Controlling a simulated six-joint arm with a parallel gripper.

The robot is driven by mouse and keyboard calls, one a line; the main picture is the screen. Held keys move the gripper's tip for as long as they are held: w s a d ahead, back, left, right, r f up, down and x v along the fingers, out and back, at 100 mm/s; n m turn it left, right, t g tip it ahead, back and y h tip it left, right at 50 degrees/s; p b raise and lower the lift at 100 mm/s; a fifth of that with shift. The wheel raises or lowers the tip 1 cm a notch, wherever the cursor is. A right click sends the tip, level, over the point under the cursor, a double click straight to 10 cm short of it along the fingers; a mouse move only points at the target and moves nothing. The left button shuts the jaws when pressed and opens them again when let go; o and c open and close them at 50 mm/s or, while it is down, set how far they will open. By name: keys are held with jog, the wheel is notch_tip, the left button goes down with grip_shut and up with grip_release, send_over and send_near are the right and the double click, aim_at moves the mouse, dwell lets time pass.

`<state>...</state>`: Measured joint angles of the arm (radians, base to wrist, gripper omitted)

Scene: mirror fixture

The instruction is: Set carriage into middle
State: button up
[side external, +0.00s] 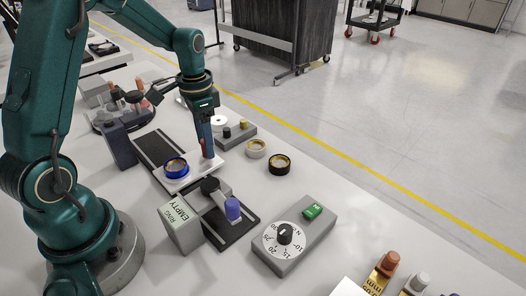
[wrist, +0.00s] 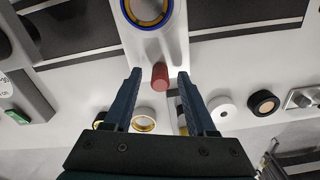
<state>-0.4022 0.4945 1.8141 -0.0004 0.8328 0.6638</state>
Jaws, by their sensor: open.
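The carriage (side external: 186,181) is a white plate holding a blue ring with a gold inner edge (side external: 176,167). It sits across a dark track (side external: 158,147), with track showing on both sides of it. In the wrist view the carriage (wrist: 160,48) is at top centre, and its red knob (wrist: 160,77) points toward me. My gripper (wrist: 160,76) is open, with one finger on each side of the knob and visible gaps between. In the side view my gripper (side external: 206,153) is low over the carriage's far end. I cannot tell which marked position the carriage is at.
A grey block labelled "EMPTY RING" (side external: 180,226) and a purple-capped post (side external: 232,208) stand near the track. A dial box (side external: 285,240) with a green switch is at right. Loose rings (side external: 279,164) lie beyond the track.

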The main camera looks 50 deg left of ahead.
jog(key=shift+r, duration=2)
jog(key=s+d+r+m+t, duration=0.1)
jog(key=s+d+r+t, duration=0.3)
jog(key=d+r, duration=0.4)
jog(key=s+d+n+t, duration=0.1)
jog(key=s+d+n, duration=0.2)
jog(key=s, duration=0.5)
jog(key=shift+d+n+t, duration=0.3)
jog(key=shift+n, duration=0.2)
jog(key=shift+s, duration=0.1)
